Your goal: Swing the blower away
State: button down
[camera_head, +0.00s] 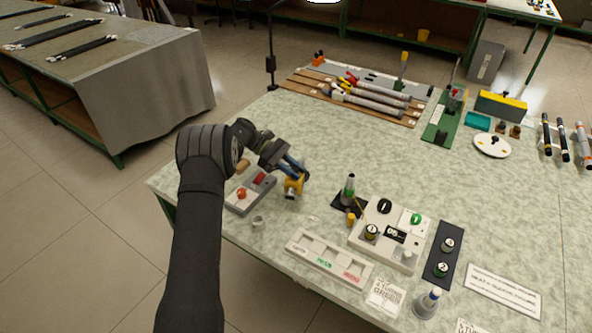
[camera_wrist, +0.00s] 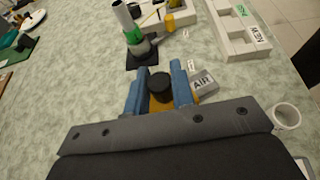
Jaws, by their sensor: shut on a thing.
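My gripper (camera_head: 297,170) is low over the table's left part. In the wrist view its two blue fingers (camera_wrist: 158,82) are shut on a yellow part with a black round cap (camera_wrist: 160,88). A grey block marked AIR (camera_wrist: 204,84) sits right beside the fingers, so I take the yellow part to be the blower; it also shows in the head view (camera_head: 293,187) under the fingers. The blower's lower side is hidden by the fingers and wrist. A grey upright post with a green band (camera_head: 348,188) stands on a black plate, apart from my gripper.
A grey box with red and orange controls (camera_head: 241,196) lies left of the blower, with a small white cup (camera_head: 258,221) in front. A white labelled tray (camera_head: 326,260) and a white machine (camera_head: 383,247) stand to the right. Rods on a wooden rack (camera_head: 370,97) lie farther back.

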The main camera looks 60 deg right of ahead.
jog(key=c, duration=1.2)
grip_release()
jog(key=shift+c, duration=0.2)
jog(key=v, duration=0.7)
jog(key=shift+w, duration=0.25)
jog(key=shift+s, duration=0.1)
jog(key=x, duration=0.7)
jog(key=shift+r, duration=0.1)
jog(key=shift+s+d+n+h, duration=0.15)
jog(key=shift+s+n+h, duration=0.25)
jog(key=shift+s+h, duration=0.15)
